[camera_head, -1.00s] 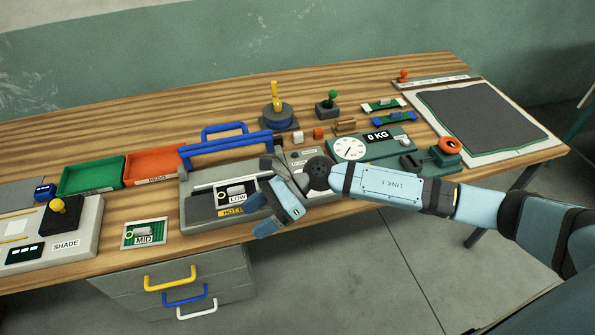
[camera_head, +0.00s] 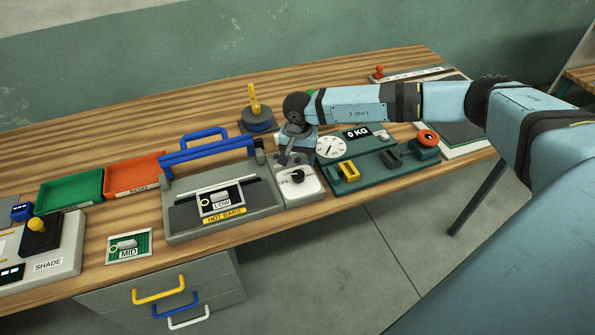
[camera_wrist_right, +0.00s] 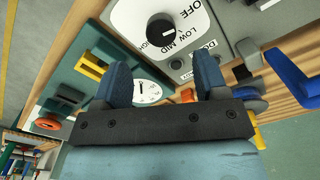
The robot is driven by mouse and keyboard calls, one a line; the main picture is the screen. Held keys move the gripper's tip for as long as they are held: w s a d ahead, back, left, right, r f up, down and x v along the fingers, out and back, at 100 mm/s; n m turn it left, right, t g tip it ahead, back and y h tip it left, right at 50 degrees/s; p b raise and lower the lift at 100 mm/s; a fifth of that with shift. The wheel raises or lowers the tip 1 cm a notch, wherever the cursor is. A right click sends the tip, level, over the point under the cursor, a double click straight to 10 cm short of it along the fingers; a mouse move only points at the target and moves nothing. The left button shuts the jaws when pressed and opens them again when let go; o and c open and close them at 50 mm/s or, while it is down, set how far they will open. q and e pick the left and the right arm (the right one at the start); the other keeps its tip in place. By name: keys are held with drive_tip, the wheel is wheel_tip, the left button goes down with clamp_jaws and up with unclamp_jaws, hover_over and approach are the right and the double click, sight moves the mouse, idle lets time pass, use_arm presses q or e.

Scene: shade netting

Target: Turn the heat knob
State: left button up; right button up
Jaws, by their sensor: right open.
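The black heat knob (camera_head: 297,176) sits on a light panel at the right end of the hot-bars sealer (camera_head: 240,229). In the right wrist view the knob (camera_wrist_right: 161,28) is ringed by the words OFF, LOW, MID and HIGH; its white mark seems to point towards LOW. My right gripper (camera_head: 293,152) is above and just behind the knob, apparently clear of it. In the wrist view its two blue fingers (camera_wrist_right: 162,72) are spread with nothing between them, and the knob shows beyond them. My left gripper is not in view.
The sealer's blue handle bar (camera_head: 208,148) is raised to the left of my gripper. A green scale base (camera_head: 375,167) with a white dial (camera_head: 330,148) stands close on the right. A yellow-handled device (camera_head: 256,110) stands behind. A MID card (camera_head: 129,247) lies front left.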

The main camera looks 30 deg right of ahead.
sight(298, 174)
wheel_tip(298, 174, down, 8)
drive_tip(key=shift+r+p, duration=0.25)
drive_tip(key=shift+p, duration=0.3)
drive_tip(key=c, duration=0.9)
